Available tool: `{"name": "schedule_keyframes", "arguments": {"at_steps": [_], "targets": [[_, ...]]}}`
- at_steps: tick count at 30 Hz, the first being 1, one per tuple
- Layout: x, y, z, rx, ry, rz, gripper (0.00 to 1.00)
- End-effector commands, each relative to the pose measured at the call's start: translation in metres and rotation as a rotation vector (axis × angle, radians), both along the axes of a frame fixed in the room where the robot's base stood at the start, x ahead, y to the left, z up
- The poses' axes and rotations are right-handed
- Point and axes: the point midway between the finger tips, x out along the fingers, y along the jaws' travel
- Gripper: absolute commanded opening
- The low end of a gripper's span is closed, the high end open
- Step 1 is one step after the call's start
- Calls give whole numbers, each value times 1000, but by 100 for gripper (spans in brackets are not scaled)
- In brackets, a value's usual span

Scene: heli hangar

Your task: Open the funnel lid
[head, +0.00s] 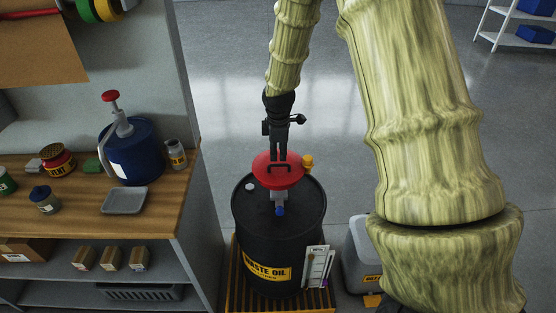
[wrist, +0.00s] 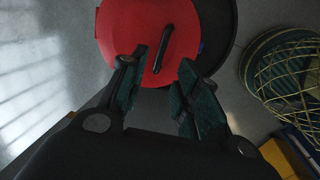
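The round red funnel lid (head: 262,171) lies closed on top of the black waste oil drum (head: 292,236). A black bar handle (head: 279,166) stands on the lid. In the wrist view, the red lid (wrist: 120,32) fills the top middle and its handle (wrist: 166,45) runs slightly slanted. My gripper (head: 279,157) points down just over the lid at the handle. In the wrist view my gripper (wrist: 163,60) is open, with the handle between its fingertips and a gap on each side. How deep the fingers reach around it I cannot tell.
The drum stands on a yellow-edged pallet (head: 232,290). A yellow fitting (head: 307,161) sits beside the lid. A grey bin (head: 358,250) stands to the right. A wooden workbench (head: 165,205) with a blue pump container (head: 133,155) is at the left. Open floor lies behind.

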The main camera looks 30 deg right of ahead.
Motion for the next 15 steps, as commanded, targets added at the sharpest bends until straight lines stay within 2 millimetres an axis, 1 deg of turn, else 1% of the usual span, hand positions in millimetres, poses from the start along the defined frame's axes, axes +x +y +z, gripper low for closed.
{"name": "schedule_keyframes", "arguments": {"at_steps": [9, 15], "targets": [[5, -4, -34, 1, 2, -2, 32], [8, -5, -51, 1, 1, -1, 32]]}}
